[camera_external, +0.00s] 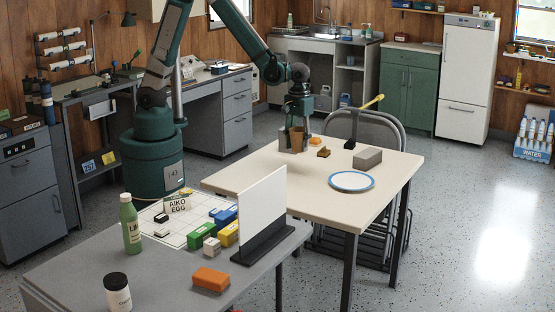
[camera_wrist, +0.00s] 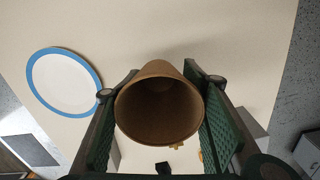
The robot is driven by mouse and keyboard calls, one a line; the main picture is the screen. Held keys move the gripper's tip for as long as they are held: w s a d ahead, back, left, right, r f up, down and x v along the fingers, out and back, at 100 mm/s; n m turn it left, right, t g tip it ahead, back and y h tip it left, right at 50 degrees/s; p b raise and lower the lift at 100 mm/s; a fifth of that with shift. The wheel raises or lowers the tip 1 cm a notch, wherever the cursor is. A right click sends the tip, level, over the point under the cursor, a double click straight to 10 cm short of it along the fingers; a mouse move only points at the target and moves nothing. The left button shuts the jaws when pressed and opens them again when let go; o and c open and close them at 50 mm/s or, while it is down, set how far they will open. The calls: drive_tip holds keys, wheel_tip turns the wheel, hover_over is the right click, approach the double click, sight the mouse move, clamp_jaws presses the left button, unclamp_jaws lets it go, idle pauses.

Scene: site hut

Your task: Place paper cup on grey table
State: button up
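The brown paper cup (camera_external: 298,139) is at the back-left part of the cream table (camera_external: 265,183). In the wrist view the cup (camera_wrist: 160,107) shows its open mouth to the camera, with the finger pads against both sides. My gripper (camera_external: 297,131) points down and is shut on the cup; it fills the wrist view's middle (camera_wrist: 160,110). I cannot tell whether the cup's base touches the table. The grey table (camera_external: 75,262) stands at the front left, apart from the cup.
A white upright panel (camera_external: 262,207) stands on the grey table's right side. That table also holds a green bottle (camera_external: 130,224), a dark-capped jar (camera_external: 117,292), an orange block (camera_external: 210,279) and several colored boxes. A blue-rimmed plate (camera_external: 351,181) and grey block (camera_external: 368,158) are on the cream table.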

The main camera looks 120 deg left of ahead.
idle(0.3)
drive_tip(key=shift+w+d, duration=0.35)
drive_tip(key=shift+d, duration=0.1)
drive_tip(key=w+d+m, duration=0.3)
drive_tip(key=w+d, duration=0.1)
drive_tip(key=d, duration=1)
drive_tip(key=w+d+m+p, duration=0.1)
drive_tip(key=w+d+m, duration=0.25)
drive_tip(key=d, duration=1.05)
drive_tip(key=w+d+m, duration=0.2)
drive_tip(key=w+d, duration=0.3)
drive_tip(key=d, duration=0.9)
drive_tip(key=s+d+m, duration=0.2)
drive_tip(key=s+d, duration=0.3)
drive_tip(key=d, duration=0.9)
drive_tip(key=s+d+m, duration=0.2)
drive_tip(key=s+d, duration=0.3)
drive_tip(key=d, duration=0.9)
drive_tip(key=s+d+m, duration=0.3)
drive_tip(key=s+d, duration=0.2)
drive_tip(key=d, duration=0.9)
drive_tip(key=shift+s+p, duration=0.15)
drive_tip(key=shift+p, duration=0.3)
drive_tip(key=b, duration=0.1)
hover_over(152, 266)
drive_tip(key=shift+f, duration=3.05)
